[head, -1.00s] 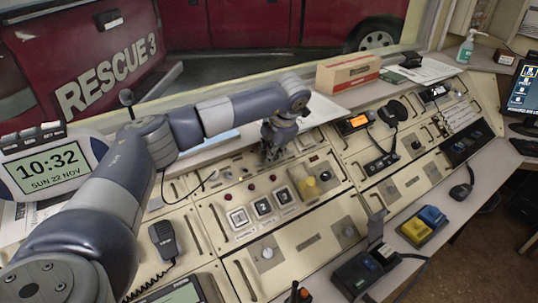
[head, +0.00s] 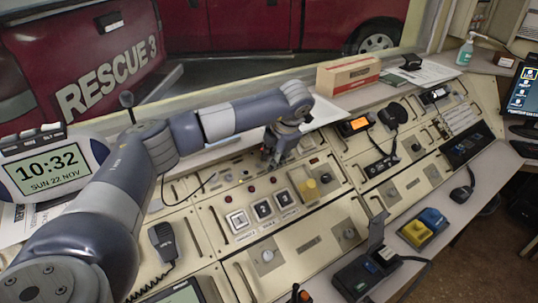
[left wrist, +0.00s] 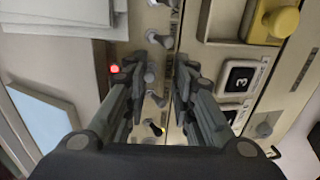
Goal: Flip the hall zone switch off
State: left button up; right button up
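My left gripper (head: 271,158) is low over the back strip of the console in the head view, partly hiding the small switches there. In the left wrist view the left gripper (left wrist: 162,64) is open, with its fingers on either side of a row of small grey toggle switches (left wrist: 151,76). One toggle is between the fingers; I cannot tell whether they touch it. Another toggle (left wrist: 160,38) stands beyond the fingertips. No label is readable, so I cannot tell which is the hall zone switch. My right gripper is not in view.
A lit red lamp (left wrist: 114,69) is beside the left finger. A desk clock (head: 52,168) stands at left, a cardboard box (head: 348,74) behind.

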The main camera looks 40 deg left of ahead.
pick_arm(q)
jog(key=shift+s+d+f, duration=0.15)
jog(key=shift+d+f, duration=0.15)
jog(key=shift+r, duration=0.1)
jog(key=shift+p+v, duration=0.5)
jog(key=shift+v, duration=0.3)
jog(key=d+r+p, duration=0.1)
jog(key=s+d+r+p, duration=0.1)
jog(key=r, duration=0.1)
jog(key=shift+d+r, duration=0.25)
jog(key=shift+r, duration=0.05)
